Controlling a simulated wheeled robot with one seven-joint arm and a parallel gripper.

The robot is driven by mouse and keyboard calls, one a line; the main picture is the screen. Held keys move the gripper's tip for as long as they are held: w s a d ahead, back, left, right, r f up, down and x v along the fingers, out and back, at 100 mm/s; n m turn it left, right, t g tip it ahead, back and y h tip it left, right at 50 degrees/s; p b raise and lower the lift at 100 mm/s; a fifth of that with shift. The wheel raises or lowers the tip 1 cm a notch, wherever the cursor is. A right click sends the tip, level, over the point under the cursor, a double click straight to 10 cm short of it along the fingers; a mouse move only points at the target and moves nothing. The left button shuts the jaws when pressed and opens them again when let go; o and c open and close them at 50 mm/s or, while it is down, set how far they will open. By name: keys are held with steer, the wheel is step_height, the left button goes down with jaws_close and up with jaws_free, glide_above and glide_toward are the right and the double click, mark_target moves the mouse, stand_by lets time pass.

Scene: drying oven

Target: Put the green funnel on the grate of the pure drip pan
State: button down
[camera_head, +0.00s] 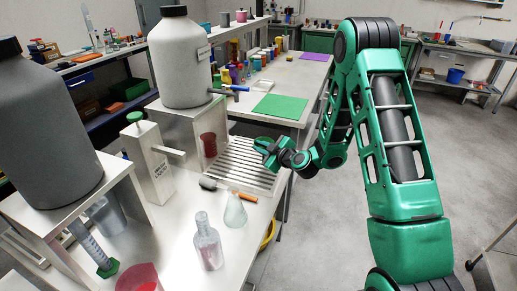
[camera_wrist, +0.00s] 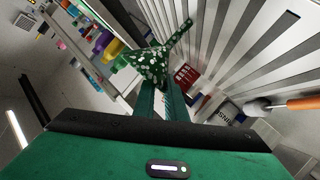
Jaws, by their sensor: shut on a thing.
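The green funnel (camera_wrist: 150,64) is speckled with white and is held at the tips of my gripper (camera_wrist: 165,92) in the wrist view. In the head view the green funnel (camera_head: 265,146) shows small at the end of my gripper (camera_head: 275,153), over the right part of the slatted metal grate (camera_head: 238,172). The grate also fills the upper right of the wrist view (camera_wrist: 262,52). The funnel appears raised above the slats; the exact gap cannot be told. My gripper partly hides it in the head view.
A red cup (camera_head: 208,146) stands at the grate's left edge, below the grey spigot bottle (camera_head: 180,62). A brush with an orange handle (camera_head: 244,197) lies near the grate's front.

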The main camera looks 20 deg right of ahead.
steer(key=c, duration=1.8)
jaws_free()
steer(key=shift+o, duration=0.2)
